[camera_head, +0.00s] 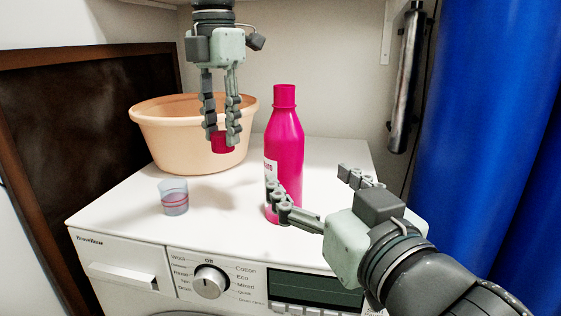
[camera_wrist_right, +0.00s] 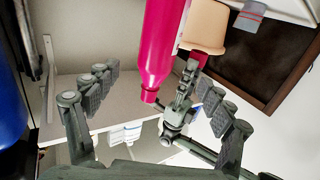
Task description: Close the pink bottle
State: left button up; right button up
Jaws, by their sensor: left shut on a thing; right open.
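The pink bottle (camera_head: 285,145) stands upright on the white washing machine, its narrow neck uppermost. It also shows upside down in the right wrist view (camera_wrist_right: 158,40). My left gripper (camera_head: 221,140) is shut on a pink cap (camera_head: 223,143), held in the air left of the bottle and lower than its top. My right gripper (camera_head: 308,180) is open and empty at the bottle's lower right. One of its fingers overlaps the bottle's base in the head view; I cannot tell if it touches. In the right wrist view the bottle appears between the spread fingers.
A peach basin (camera_head: 165,140) stands at the back left of the washing machine top (camera_head: 130,205). A small translucent cup (camera_head: 173,197) stands near the front left. A blue cylinder (camera_head: 480,100) rises at the right. The front middle of the top is clear.

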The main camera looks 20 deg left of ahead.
aim_at(290, 157)
pick_arm(q)
jog(key=shift+s, duration=0.1)
pick_arm(e)
jog(key=shift+s, duration=0.1)
pick_arm(q)
jog(key=shift+r, duration=0.25)
pick_arm(e)
jog(key=x, duration=0.7)
pick_arm(q)
jog(key=shift+r+p, duration=0.3)
jog(key=shift+p, duration=0.2)
pick_arm(e)
jog(key=x, duration=0.5)
jog(key=shift+w+d+r, duration=0.15)
jog(key=shift+w, duration=0.05)
jog(key=shift+r, duration=0.1)
jog(key=c, duration=1.7)
